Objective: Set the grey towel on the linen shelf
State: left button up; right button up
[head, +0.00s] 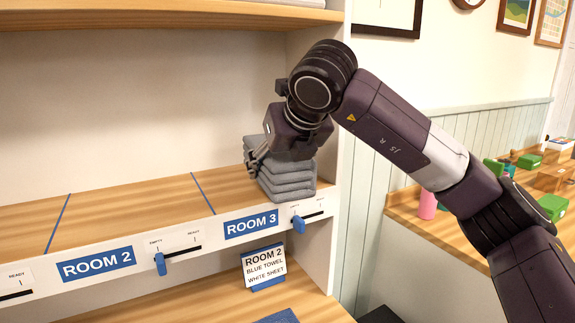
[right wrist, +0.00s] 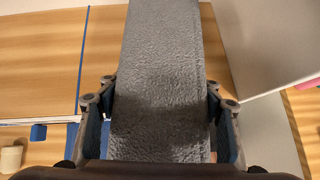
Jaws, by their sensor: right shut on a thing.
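The grey towel (head: 289,182), folded in several layers, is at the right end of the wooden shelf (head: 130,205), in the bay above the ROOM 3 label (head: 251,223). Its bottom is at shelf level near the front edge; I cannot tell whether it bears on the board. My right gripper (head: 262,158) is shut on the towel from above. In the right wrist view the towel (right wrist: 160,60) lies between the two fingers, one against each side. My left gripper is not in view.
Blue tape (head: 202,193) divides the shelf; the bays to the left are bare. A side wall (head: 322,150) stands close right of the towel. Blue slider knobs (head: 299,225) stick out of the front strip. A ROOM 2 card (head: 265,266) stands on the lower board.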

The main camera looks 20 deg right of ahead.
jog(key=w+p, duration=0.1)
jog(key=w, duration=0.1)
jog(key=w+a+p, duration=0.1)
jog(key=w, duration=0.2)
jog(key=w+p, duration=0.1)
jog(key=w, duration=0.1)
jog(key=shift+w+a+p, duration=0.3)
jog(key=shift+w+f+b, duration=0.15)
jog(key=shift+f+b, duration=0.3)
jog(key=shift+f, duration=0.05)
jog(key=shift+w+f+b, duration=0.15)
jog(key=shift+f+b, duration=0.25)
jog(key=shift+f, duration=0.1)
jog(key=shift+f+b, duration=0.35)
jog(key=shift+f, duration=0.05)
jog(key=shift+f+b, duration=0.3)
jog(key=shift+b, duration=0.05)
jog(key=o, duration=1.8)
jog(key=shift+s, duration=0.1)
